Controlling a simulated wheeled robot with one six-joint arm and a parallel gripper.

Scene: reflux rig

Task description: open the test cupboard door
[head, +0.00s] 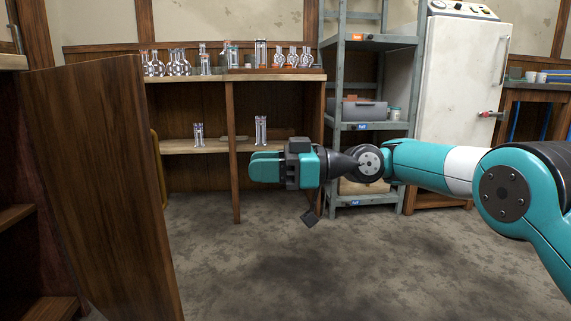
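The wooden cupboard door (100,190) stands at the left and is swung out from the cupboard, with its broad face turned towards me. A brass-coloured handle (158,168) shows past its right edge, on the far face, partly hidden by the door. To the left of the door I see the cupboard's inside with a shelf (14,216). My gripper (256,166) is in the middle of the view, pointing left, to the right of the door and handle and apart from them. Nothing shows between its teal fingers; the gap between them is not clear from this side.
A wooden shelf unit (233,150) with glassware stands behind my gripper. A grey metal rack (370,126) and a white cabinet (460,85) stand further right, then a bench (540,88). The grey floor (300,270) between door and arm is clear.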

